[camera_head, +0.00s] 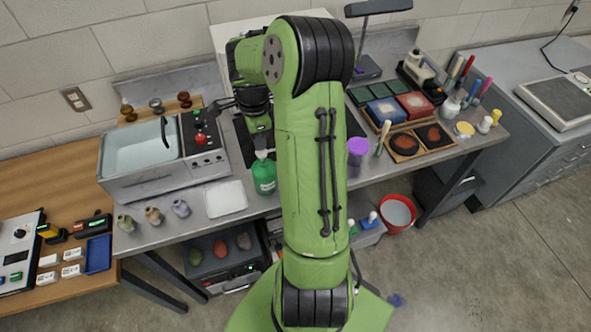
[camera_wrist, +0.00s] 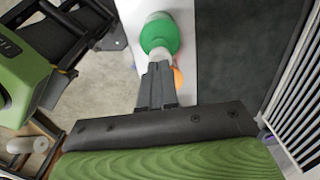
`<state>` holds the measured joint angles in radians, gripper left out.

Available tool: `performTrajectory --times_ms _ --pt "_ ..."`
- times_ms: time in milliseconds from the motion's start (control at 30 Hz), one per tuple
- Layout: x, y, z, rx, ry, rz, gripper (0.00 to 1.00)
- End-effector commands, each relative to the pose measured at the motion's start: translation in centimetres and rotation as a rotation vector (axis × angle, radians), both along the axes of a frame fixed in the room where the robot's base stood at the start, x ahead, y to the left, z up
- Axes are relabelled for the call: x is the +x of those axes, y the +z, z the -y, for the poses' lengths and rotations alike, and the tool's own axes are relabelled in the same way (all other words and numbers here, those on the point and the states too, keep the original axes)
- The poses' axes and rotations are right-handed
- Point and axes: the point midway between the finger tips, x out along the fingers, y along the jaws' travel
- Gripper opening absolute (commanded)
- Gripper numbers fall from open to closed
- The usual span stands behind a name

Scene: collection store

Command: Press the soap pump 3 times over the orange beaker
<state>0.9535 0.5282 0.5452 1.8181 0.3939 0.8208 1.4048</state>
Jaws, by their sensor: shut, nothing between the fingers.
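The green soap bottle (camera_head: 264,176) stands upright near the front edge of the steel table, just left of my arm. Its pale pump top (camera_head: 262,155) is right below my gripper (camera_head: 261,148). In the wrist view the green bottle (camera_wrist: 160,36) lies beyond the fingertips of my gripper (camera_wrist: 157,68). The fingers are shut and empty, and appear at or very near the pump top; I cannot tell whether they touch. A sliver of orange, likely the orange beaker (camera_wrist: 178,78), shows beside the fingers. In the head view it is hidden, probably behind my arm.
A white board (camera_head: 226,199) lies left of the bottle, with several small vases (camera_head: 153,215) beyond it. A steel sink unit (camera_head: 165,150) stands behind. A purple cup (camera_head: 357,150) is right of my arm. The bottle is close to the table's front edge.

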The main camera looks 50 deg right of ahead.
Motion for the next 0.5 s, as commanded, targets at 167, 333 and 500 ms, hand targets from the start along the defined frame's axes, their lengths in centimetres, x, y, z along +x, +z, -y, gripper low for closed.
performTrajectory --times_ms 167,333,500 --pt "0.0 -0.9 0.0 0.0 0.0 0.0 0.0" --pt "0.0 -1.5 0.0 0.0 0.001 0.0 0.0" --pt "0.0 -2.1 0.0 0.001 0.001 0.001 0.0"
